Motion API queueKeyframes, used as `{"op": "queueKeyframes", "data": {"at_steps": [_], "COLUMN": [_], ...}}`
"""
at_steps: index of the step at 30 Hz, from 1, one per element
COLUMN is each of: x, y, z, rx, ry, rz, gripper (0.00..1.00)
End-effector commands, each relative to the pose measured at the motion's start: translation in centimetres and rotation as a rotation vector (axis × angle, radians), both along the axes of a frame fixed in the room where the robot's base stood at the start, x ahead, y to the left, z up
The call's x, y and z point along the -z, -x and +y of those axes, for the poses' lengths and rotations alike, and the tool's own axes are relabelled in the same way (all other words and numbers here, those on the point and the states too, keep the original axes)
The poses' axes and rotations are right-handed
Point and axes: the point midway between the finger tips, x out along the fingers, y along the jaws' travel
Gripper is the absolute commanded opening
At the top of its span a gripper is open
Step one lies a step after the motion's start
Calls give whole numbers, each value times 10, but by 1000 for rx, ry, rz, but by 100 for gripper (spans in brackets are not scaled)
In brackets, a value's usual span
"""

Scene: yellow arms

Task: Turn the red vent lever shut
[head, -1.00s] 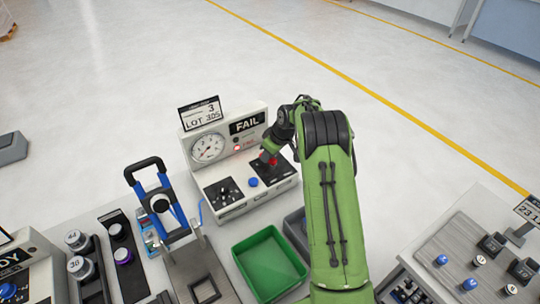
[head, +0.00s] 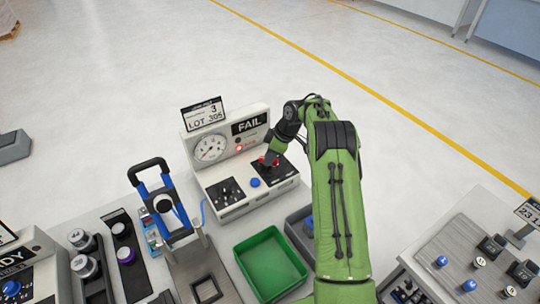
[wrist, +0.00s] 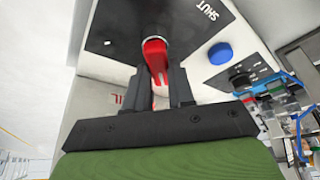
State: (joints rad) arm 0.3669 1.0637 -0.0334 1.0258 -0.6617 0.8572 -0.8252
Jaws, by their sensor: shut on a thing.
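The red vent lever (wrist: 156,55) sits on a black plate of the white test machine (head: 240,205). In the head view the red lever (head: 268,161) shows only in part, under my gripper. My gripper (wrist: 163,88) has its two dark fingers on either side of the lever and is shut on it. The word SHUT (wrist: 207,9) is printed on the plate, to the right of the lever's pivot in the wrist view. In the head view, my gripper (head: 272,159) reaches the machine's right side from above.
A blue button (wrist: 220,53) stands close beside the lever plate. The machine carries a gauge (head: 210,148) and a FAIL display (head: 249,123). A green bin (head: 270,263), a grey bin (head: 303,228) and a blue-handled press (head: 160,200) stand in front.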

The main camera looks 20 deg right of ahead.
Motion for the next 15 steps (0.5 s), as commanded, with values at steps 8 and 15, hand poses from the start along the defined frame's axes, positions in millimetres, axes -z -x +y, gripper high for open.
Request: {"op": "queueKeyframes", "data": {"at_steps": [8, 15], "x": [0, 0], "y": [0, 0], "z": [0, 0], "rx": [-5, -3], "ry": [1, 0], "rz": [-1, 0], "gripper": [0, 49]}}
